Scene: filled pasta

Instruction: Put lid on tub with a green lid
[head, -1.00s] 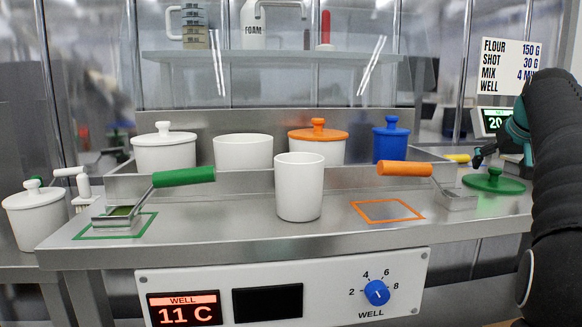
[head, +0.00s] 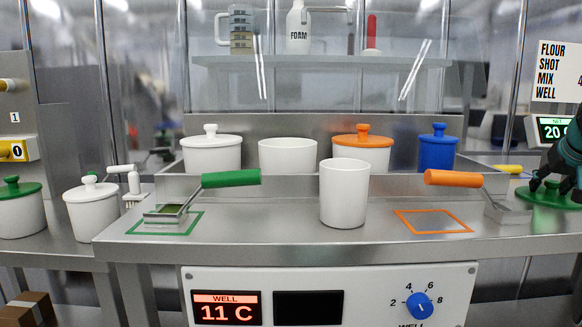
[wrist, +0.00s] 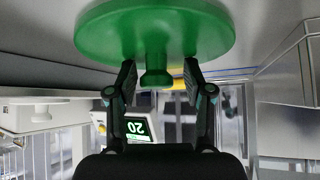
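A loose green lid (head: 548,197) lies at the right end of the steel counter. My gripper (head: 560,186) is at this lid. In the wrist view, the fingers of my gripper (wrist: 158,76) stand open on either side of the knob of the green lid (wrist: 155,28), with gaps between knob and fingers. A white open tub (head: 287,156) stands in the back row, with no lid on it. At the far left, a white tub (head: 20,216) wears a green lid (head: 14,187).
A white cup (head: 344,195) stands mid-counter. An orange-handled scoop (head: 453,179) and green-handled scoop (head: 230,179) lie either side. Lidded tubs in white (head: 212,154), orange (head: 362,148) and blue (head: 437,150) flank the open tub. The orange square (head: 432,222) is empty.

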